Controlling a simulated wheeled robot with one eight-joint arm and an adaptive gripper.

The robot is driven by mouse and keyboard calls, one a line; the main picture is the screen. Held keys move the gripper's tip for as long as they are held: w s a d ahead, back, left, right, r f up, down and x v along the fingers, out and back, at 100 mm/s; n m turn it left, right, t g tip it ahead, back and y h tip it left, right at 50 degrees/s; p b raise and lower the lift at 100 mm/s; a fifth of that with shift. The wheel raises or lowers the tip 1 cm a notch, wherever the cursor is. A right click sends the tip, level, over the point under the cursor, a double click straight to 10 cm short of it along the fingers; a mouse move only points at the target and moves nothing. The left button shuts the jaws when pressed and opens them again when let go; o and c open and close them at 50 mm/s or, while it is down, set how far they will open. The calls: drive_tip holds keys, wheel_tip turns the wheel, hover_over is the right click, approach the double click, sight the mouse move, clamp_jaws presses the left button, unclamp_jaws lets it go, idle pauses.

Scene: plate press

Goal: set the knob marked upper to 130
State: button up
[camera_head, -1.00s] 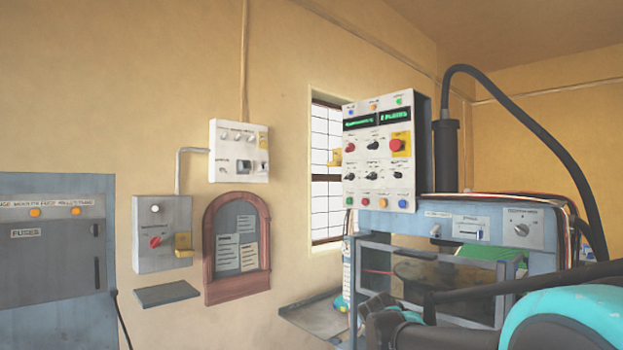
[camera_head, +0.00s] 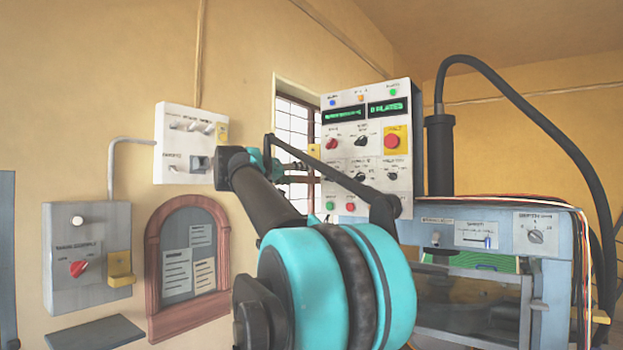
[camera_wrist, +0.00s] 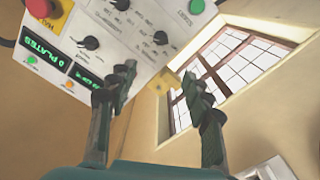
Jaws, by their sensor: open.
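The white control panel (camera_head: 310,210) stands right of centre in the head view, with a red knob (camera_head: 331,143) and several black knobs, among them an upper-row one (camera_head: 361,140) and a lower-row one (camera_head: 360,177). Their labels are too small to read, so I cannot tell which is marked upper. The lower row's left part is partly hidden by my arm. My gripper (camera_head: 302,172) is at the panel's left edge. In the wrist view my gripper (camera_wrist: 160,72) is open and empty, with black knobs (camera_wrist: 91,43) (camera_wrist: 160,38) beyond its fingers.
A red stop button (camera_head: 392,140) on a yellow plate sits beside the knobs. A yellow block (camera_wrist: 165,82) sticks out at the panel's edge. A barred window (camera_wrist: 225,70) is behind. A white switch box (camera_head: 180,145) and a grey box (camera_head: 88,255) hang on the wall to the left.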

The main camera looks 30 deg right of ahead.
sight(331, 178)
drive_tip(key=x, duration=1.7)
drive_tip(key=shift+s+f, duration=0.1)
drive_tip(key=shift+s, duration=0.05)
clamp_jaws()
